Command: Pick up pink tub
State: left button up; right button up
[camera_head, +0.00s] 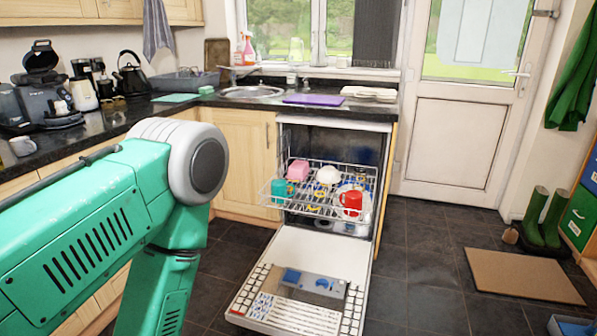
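A pink tub (298,170) sits in the pulled-out upper rack (325,209) of an open dishwasher, at the rack's back left. A teal cup (279,189) is just in front of it to the left, and a white bowl (328,175) is to its right. A red mug (351,200) stands further right and nearer. My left arm comes in from the left and bends down at the elbow, left of the dishwasher. Its gripper is below the picture. My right gripper is not in view.
The dishwasher door (302,250) hangs open, low in front of the rack. A dark worktop (85,130) with a kettle (131,74) and coffee machine (45,90) runs along the left. Dark floor (420,265) is clear right of the dishwasher, up to a brown mat (522,276).

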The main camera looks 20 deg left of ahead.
aim_at(298, 170)
jog(key=i+l, duration=0.2)
jog(key=l, duration=0.15)
jog(key=i+l+u, duration=0.15)
jog(key=l, duration=0.2)
jog(key=i+l, duration=0.15)
jog(key=l, duration=0.2)
jog(key=i+l+u, duration=0.1)
jog(key=l, duration=0.25)
jog(key=i+l+u, duration=0.15)
jog(key=i+l, duration=0.15)
jog(key=i+l+u, duration=0.35)
jog(key=l, duration=0.3)
jog(key=i+l+u, duration=0.2)
jog(key=i+l, duration=0.15)
jog(key=i+l+u, duration=0.15)
jog(key=l, duration=0.3)
jog(key=i+l+u, duration=0.25)
jog(key=i+l, duration=0.2)
jog(key=l, duration=0.2)
jog(key=i+l+u, duration=0.15)
jog(key=l, duration=0.2)
jog(key=i+l+u, duration=0.15)
jog(key=l, duration=0.25)
jog(key=i+l+u, duration=0.15)
jog(key=l, duration=0.25)
jog(key=i+l+u, duration=0.1)
jog(key=i+l, duration=0.15)
jog(key=l, duration=0.15)
